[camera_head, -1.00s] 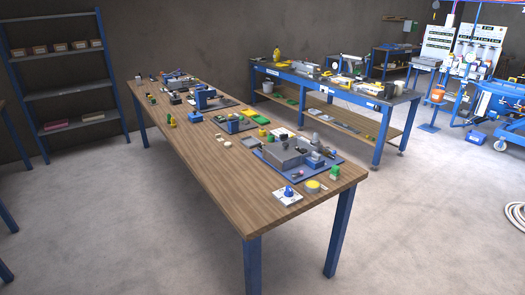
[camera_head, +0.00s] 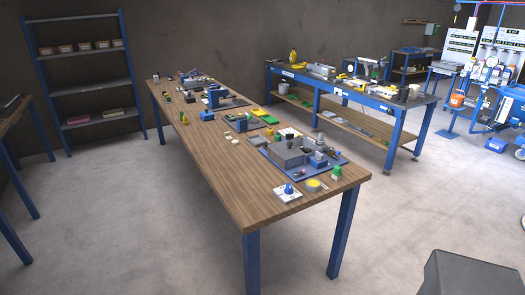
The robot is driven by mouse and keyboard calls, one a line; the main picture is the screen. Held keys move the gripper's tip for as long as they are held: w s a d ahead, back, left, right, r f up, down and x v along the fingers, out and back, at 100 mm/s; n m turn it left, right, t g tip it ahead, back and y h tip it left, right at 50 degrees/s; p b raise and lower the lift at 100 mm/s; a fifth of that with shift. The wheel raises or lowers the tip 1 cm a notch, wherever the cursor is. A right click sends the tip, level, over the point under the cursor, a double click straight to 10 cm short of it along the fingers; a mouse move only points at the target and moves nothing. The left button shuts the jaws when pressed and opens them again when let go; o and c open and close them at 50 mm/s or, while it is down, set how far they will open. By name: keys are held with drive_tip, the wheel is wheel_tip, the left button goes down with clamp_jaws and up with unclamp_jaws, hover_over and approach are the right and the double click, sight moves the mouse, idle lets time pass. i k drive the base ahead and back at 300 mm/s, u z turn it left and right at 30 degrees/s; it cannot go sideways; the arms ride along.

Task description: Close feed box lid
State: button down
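A grey box-like machine body (camera_head: 287,154) sits on a blue base plate (camera_head: 317,172) at the near right end of the long wooden table. Small blue and metal parts stand beside it. I cannot tell at this distance whether it is the feed box, and no lid can be made out clearly. Other small blue and grey devices (camera_head: 214,97) stand farther along the table. My gripper is not in view.
The wooden table (camera_head: 215,165) has blue legs and a bare near-left edge. A blue workbench (camera_head: 340,92) stands behind it, a shelf (camera_head: 85,82) at the back left. The floor (camera_head: 130,230) in front is clear. A dark grey shape fills the bottom right; I cannot tell what it is.

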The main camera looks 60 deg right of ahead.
sight(287, 150)
drive_tip(key=u, duration=0.25)
drive_tip(key=k, duration=1.1)
drive_tip(key=z, duration=1.05)
drive_tip(key=i, duration=0.6)
drive_tip(key=u, duration=0.25)
